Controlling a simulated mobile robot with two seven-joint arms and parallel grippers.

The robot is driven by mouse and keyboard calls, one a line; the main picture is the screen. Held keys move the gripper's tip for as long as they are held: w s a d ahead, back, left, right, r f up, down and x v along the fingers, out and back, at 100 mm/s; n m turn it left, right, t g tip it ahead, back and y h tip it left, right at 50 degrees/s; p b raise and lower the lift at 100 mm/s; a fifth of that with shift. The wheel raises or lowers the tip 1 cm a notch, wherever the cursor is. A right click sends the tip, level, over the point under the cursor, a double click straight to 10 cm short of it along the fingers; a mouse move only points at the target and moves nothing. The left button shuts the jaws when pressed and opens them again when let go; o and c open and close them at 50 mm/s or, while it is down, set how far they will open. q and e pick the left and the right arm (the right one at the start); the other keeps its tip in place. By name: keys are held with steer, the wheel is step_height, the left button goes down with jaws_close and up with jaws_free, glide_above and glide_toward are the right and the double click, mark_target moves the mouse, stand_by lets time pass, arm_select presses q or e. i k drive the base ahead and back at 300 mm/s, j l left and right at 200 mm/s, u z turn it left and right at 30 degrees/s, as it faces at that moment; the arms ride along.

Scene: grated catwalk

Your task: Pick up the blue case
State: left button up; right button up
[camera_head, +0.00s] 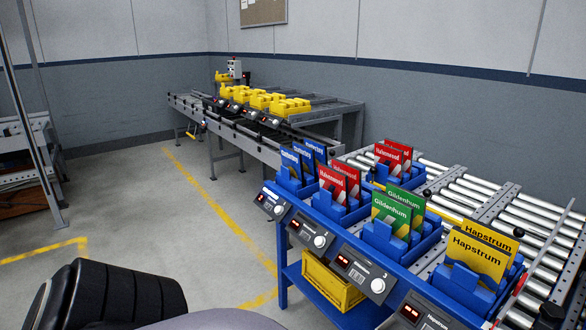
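Two flat blue cases with white lettering stand upright at the left end of the near roller conveyor. The rear blue case (315,149) leans behind the front blue case (291,161), and both rest in a blue holder. The lettering is too small to read surely. Neither of my grippers is in view. A black ribbed part of mine shows at the bottom left, well apart from the cases.
Red cases (333,185), green cases (391,217) and yellow cases (478,255) stand in blue holders beside them. A yellow bin (331,285) sits under the front edge. Another conveyor (270,130) stands behind. The floor (210,225) at left is clear.

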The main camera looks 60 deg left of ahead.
mark_target(292, 159)
steer(key=j+z, duration=0.1)
steer(key=j, duration=0.55)
steer(key=j+z, duration=0.1)
steer(key=j, duration=0.55)
steer(key=k+j+z, duration=0.1)
steer(key=j, duration=0.55)
steer(key=k+j+z, duration=0.1)
steer(key=j, duration=0.55)
steer(key=k+j+z, duration=0.1)
steer(key=j, duration=0.5)
steer(key=k+j+z, duration=0.1)
steer(key=j, duration=0.55)
steer(key=k+j+z, duration=0.1)
steer(key=j, duration=0.5)
steer(key=k+j+z, duration=0.1)
steer(key=k+j, duration=0.2)
steer(key=j, duration=0.3)
steer(key=i, duration=0.4)
